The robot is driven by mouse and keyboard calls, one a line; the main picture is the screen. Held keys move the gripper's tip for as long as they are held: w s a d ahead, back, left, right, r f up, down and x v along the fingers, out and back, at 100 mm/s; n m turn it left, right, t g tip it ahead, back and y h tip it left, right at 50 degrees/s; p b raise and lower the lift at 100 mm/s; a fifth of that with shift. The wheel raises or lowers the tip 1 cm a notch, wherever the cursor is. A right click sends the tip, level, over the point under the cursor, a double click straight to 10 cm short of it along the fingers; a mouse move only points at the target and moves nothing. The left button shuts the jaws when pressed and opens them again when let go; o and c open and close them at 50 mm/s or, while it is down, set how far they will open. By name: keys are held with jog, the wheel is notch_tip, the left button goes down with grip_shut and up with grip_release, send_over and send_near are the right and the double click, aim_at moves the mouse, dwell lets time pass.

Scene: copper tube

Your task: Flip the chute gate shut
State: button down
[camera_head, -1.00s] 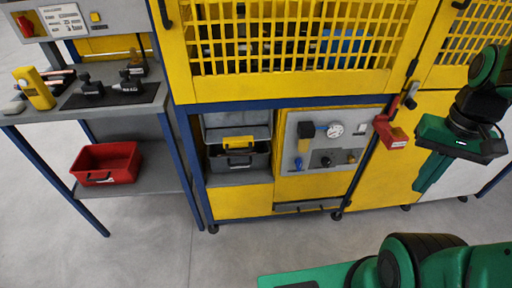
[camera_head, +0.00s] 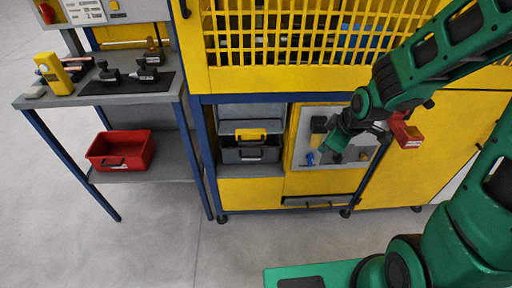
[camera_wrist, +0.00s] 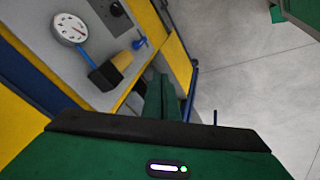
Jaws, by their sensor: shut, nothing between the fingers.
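I cannot clearly pick out the chute gate; a dark grey flap or tray (camera_head: 310,201) with a bar sits low on the yellow machine front, below the grey panel (camera_head: 300,150), and may be it. My gripper (camera_head: 334,146) is shut and empty, in front of the panel and hiding part of it, with its fingers pointing down and left. In the wrist view my green fingers (camera_wrist: 160,98) point toward the panel's edge, beside a black-and-yellow fitting (camera_wrist: 112,70) and a round gauge (camera_wrist: 70,28). I cannot tell whether they touch anything.
A red box (camera_head: 405,132) is mounted on the machine right beside my arm. A workbench (camera_head: 110,97) with a red bin (camera_head: 121,150) stands left. The floor in front is clear.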

jog(key=w+a+f+n+y, duration=0.1)
jog(key=a+f+n+y, duration=0.1)
jog(key=a, duration=0.5)
jog(key=w+a+f+n+t+y, duration=0.1)
jog(key=a+n, duration=0.3)
jog(key=a, duration=0.4)
jog(key=shift+w+a+f+t+y, duration=0.15)
jog(key=shift+w+f+t+y, duration=0.15)
jog(key=shift+w+f+y, duration=0.2)
jog(key=shift+a+f, duration=0.1)
jog(key=shift+f, duration=0.05)
jog(key=w+a+f, duration=0.3)
jog(key=w+f, duration=0.3)
jog(key=w, duration=0.3)
jog(key=shift+a+f, duration=0.3)
